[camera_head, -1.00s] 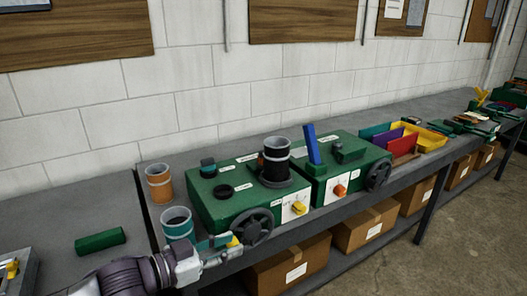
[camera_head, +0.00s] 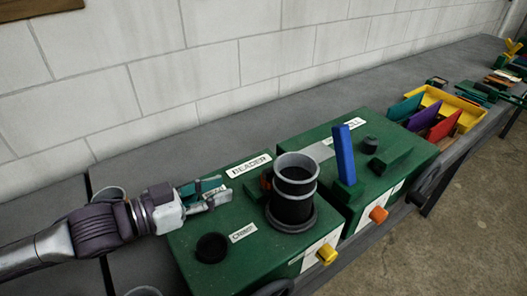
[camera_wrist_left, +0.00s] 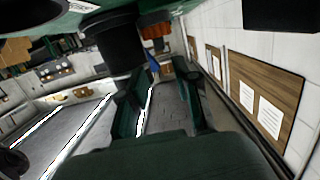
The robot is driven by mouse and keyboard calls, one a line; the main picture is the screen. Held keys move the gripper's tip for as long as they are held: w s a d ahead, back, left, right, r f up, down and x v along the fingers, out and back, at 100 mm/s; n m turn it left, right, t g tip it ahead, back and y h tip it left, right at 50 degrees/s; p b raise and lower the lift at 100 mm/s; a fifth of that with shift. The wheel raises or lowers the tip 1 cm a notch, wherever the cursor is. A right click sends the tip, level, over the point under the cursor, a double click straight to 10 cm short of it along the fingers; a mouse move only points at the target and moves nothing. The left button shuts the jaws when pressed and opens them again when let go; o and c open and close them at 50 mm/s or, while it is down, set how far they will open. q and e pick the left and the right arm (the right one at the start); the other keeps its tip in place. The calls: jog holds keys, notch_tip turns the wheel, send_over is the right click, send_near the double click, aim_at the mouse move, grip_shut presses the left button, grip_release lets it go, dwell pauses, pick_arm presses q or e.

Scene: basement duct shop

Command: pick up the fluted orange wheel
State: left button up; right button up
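An orange-red piece (camera_head: 266,181) shows at the left-rear side of the dark flanged cylinder (camera_head: 293,205) on the green machine labelled BEADER (camera_head: 225,215). It is partly hidden, and I cannot tell whether it is fluted. Another small orange knob (camera_head: 379,215) is on the front of the green machine to the right. My left gripper (camera_head: 217,194) is open and empty at the left end of the beader's top, left of the orange-red piece and apart from it. In the left wrist view its two dark green fingers (camera_wrist_left: 158,105) stand apart with nothing between them. My right gripper is not in view.
A blue lever (camera_head: 344,154) stands upright on the right machine (camera_head: 408,150). A black round cap (camera_head: 212,248) lies on the beader, and a yellow knob (camera_head: 327,254) is on its front. A yellow tray (camera_head: 460,110) with coloured panels is further right. The bench behind the machines is clear.

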pick_arm(q)
jog(key=shift+w, duration=0.25)
jog(key=p, duration=0.1)
send_near(272, 169)
jog(key=shift+x, duration=0.9)
jog(key=p+x, duration=0.1)
jog(key=x, duration=0.2)
jog(key=shift+w+d+f, duration=0.15)
jog(key=shift+w+d, duration=0.1)
jog(key=p+x, duration=0.2)
jog(key=x, duration=0.2)
jog(key=shift+w+d, duration=0.1)
jog(key=shift+d, duration=0.1)
jog(key=shift+w+d, duration=0.15)
jog(key=shift+c, duration=0.6)
grip_shut()
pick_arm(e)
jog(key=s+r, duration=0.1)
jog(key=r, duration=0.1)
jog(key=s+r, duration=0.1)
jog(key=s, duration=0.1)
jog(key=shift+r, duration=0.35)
